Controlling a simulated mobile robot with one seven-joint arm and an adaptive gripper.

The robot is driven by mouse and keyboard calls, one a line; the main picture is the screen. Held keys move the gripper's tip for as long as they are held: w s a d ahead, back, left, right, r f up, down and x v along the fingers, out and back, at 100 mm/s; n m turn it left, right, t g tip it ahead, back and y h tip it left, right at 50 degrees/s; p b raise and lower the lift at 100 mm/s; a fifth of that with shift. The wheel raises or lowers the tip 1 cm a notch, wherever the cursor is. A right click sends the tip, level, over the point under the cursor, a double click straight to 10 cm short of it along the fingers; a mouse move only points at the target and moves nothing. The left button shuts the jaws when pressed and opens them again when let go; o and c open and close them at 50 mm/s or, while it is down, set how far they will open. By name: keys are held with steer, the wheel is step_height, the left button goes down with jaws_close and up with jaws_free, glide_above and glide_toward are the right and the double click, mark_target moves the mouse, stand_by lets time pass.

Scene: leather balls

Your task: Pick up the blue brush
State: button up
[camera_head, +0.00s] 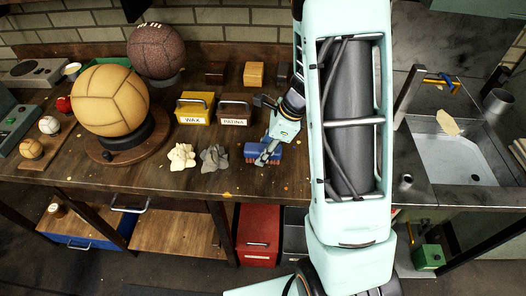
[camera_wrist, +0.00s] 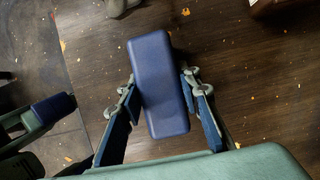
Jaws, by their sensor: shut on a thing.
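The blue brush (camera_head: 259,149) is at the front middle of the workbench, a blue block with reddish bristles beneath. In the wrist view its blue back (camera_wrist: 158,80) fills the space between the fingers. My gripper (camera_head: 267,155) is over the brush, with one finger along each long side in the wrist view (camera_wrist: 160,92). It is shut on the brush. The bristles are hidden in the wrist view. I cannot tell whether the brush touches the bench or is slightly above it.
A yellow wax box (camera_head: 195,108) and a brown patina box (camera_head: 235,112) stand behind to the left. Cream (camera_head: 181,157) and grey (camera_head: 214,158) crumpled cloths lie left of the brush. A tan ball (camera_head: 108,98) sits on a stand farther left. A sink (camera_head: 460,155) is at right.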

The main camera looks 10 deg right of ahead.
mark_target(261, 148)
steer(key=shift+r, duration=0.6)
steer(key=v, duration=0.3)
steer(key=shift+a+r, duration=0.3)
steer(key=s+d+r, duration=0.8)
steer(key=s+d, duration=0.1)
steer(key=s, duration=0.1)
steer(key=shift+r, duration=0.4)
